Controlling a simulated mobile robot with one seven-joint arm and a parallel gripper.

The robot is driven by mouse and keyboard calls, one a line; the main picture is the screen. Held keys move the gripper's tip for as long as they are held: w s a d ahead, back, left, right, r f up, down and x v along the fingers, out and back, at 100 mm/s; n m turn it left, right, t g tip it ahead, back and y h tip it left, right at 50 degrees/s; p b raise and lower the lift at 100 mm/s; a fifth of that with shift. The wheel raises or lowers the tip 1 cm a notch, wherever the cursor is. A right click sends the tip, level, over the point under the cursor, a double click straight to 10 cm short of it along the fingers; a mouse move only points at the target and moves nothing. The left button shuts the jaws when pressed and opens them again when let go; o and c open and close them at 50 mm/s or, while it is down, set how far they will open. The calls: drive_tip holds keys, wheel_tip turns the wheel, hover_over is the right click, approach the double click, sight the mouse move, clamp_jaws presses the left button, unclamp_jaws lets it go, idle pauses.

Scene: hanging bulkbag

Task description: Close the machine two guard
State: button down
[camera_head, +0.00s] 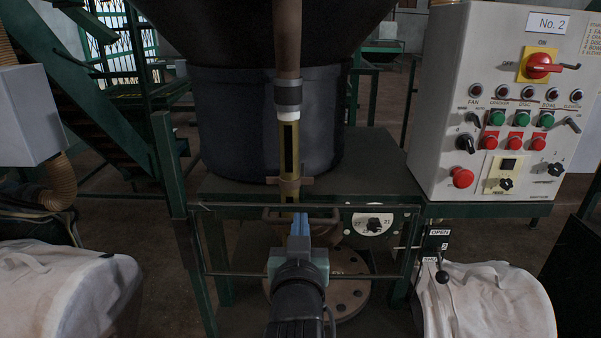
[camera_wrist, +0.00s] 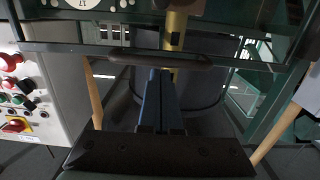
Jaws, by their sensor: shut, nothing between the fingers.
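The machine two guard (camera_head: 235,274) is a clear panel in a thin dark metal frame, low on the green machine stand. Its dark handle bar (camera_head: 273,213) runs along the upper part, and the handle also shows in the wrist view (camera_wrist: 120,60). I cannot tell how far the guard is swung open. My gripper (camera_head: 300,222) has blue fingers held together, empty, pointing forward at the middle of the handle. In the wrist view the fingertips (camera_wrist: 160,74) reach close to the handle; I cannot tell whether they touch it.
A control box (camera_head: 490,100) marked No. 2 stands at the right. A lever (camera_head: 441,268) labelled OPEN is below it. A brass sight tube (camera_head: 289,150) rises behind the handle. White bags (camera_head: 65,290) lie at lower left and right (camera_head: 490,305). A round dial (camera_head: 373,223) sits behind the guard.

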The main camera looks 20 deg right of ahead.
wheel_tip(320, 180, down, 25)
drive_tip(key=b, duration=1.6)
drive_tip(key=shift+f, duration=0.1)
drive_tip(key=s+a+r+p, duration=0.2)
drive_tip(key=s+r, duration=0.3)
drive_tip(key=s, duration=0.5)
drive_tip(key=shift+s+a, duration=0.15)
drive_tip(key=shift+a, duration=0.35)
wheel_tip(320, 180, up, 15)
drive_tip(key=a+t+p, duration=0.3)
drive_tip(key=p, duration=0.1)
drive_tip(key=s+a+r+n+t+y+p, duration=0.1)
drive_tip(key=s+a+r+t+p, duration=0.1)
drive_tip(key=r, duration=0.9)
drive_tip(key=s+a+r+n+t+y+p, duration=0.1)
drive_tip(key=s+r, duration=0.4)
drive_tip(key=r, duration=0.7)
drive_tip(key=s+a+r+n+t+y+p, duration=0.1)
drive_tip(key=s+a+r+t+y+p, duration=0.1)
drive_tip(key=r, duration=0.9)
drive_tip(key=s+a+t+p, duration=0.1)
drive_tip(key=s+t, duration=0.1)
drive_tip(key=shift+s+a+r+t+y, duration=0.2)
drive_tip(key=shift+a+r+t+y, duration=0.1)
drive_tip(key=shift+a+y, duration=0.1)
